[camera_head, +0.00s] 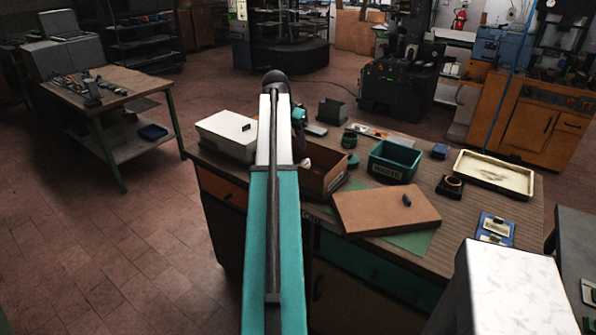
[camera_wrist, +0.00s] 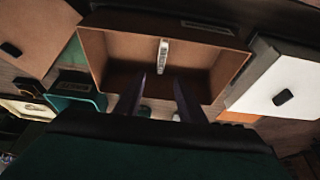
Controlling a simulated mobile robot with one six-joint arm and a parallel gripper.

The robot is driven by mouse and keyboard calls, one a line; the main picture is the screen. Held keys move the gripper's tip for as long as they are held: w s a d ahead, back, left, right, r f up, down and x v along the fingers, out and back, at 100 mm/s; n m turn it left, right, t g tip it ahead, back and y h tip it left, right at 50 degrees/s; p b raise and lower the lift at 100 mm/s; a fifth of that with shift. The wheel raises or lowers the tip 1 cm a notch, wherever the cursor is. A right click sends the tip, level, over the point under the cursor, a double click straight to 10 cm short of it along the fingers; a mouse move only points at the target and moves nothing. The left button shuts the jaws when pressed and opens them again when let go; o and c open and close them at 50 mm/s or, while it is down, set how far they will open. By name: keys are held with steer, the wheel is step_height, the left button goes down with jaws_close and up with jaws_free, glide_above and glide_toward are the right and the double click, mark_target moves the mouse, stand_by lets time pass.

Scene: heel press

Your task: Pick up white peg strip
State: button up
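The white peg strip (camera_wrist: 163,56) is a small, narrow pale piece inside an open brown box (camera_wrist: 118,45), near the middle of the wrist view. The box also shows in the head view (camera_head: 332,181) on the workbench, partly hidden by my arm. My gripper (camera_wrist: 162,84) is open, with its two dark fingers apart and pointing toward the box. The strip appears beyond the fingertips, roughly in line with the gap between them, and nothing is held. In the head view my arm covers most of the gripper, and I cannot make out the strip for sure.
A white box (camera_head: 228,136) stands left of the brown box.

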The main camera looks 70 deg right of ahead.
steer(key=shift+w, duration=0.15)
steer(key=p, duration=0.2)
glide_toward(302, 164)
steer(key=shift+x, duration=2.55)
steer(key=shift+d, duration=0.15)
steer(key=shift+w+p+x, duration=0.2)
steer(key=shift+p+x, duration=1.05)
steer(key=shift+x, duration=0.75)
steer(key=shift+s+f, duration=0.25)
steer(key=shift+f, duration=0.3)
steer(key=shift+f, duration=0.15)
jaws_close()
